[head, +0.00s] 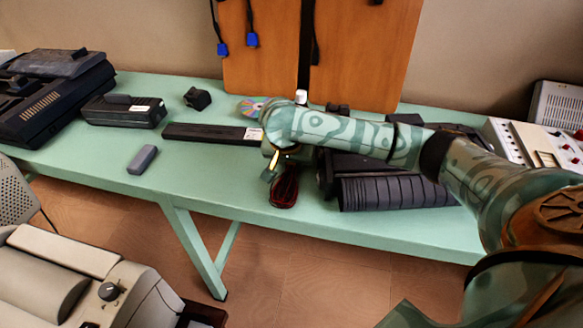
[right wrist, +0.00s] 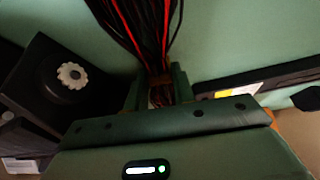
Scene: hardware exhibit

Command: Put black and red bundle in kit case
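The black and red bundle (head: 284,187) is near the table's front edge, below my right gripper (head: 281,163). In the right wrist view the black and red strands (right wrist: 145,25) narrow to a tied neck between the two fingers of my right gripper (right wrist: 160,88). The fingers appear to press on the neck from both sides. A black case-like object with a ribbed front (head: 395,193) lies just right of the bundle, partly hidden by my right arm. I cannot tell for sure that it is the kit case. My left gripper is not in view.
A long black bar (head: 205,133), a small grey block (head: 142,159), a black device (head: 124,110) and a disc (head: 250,107) are on the green table (head: 80,165). A control panel (head: 540,145) stands right. Bare tabletop lies left of the bundle.

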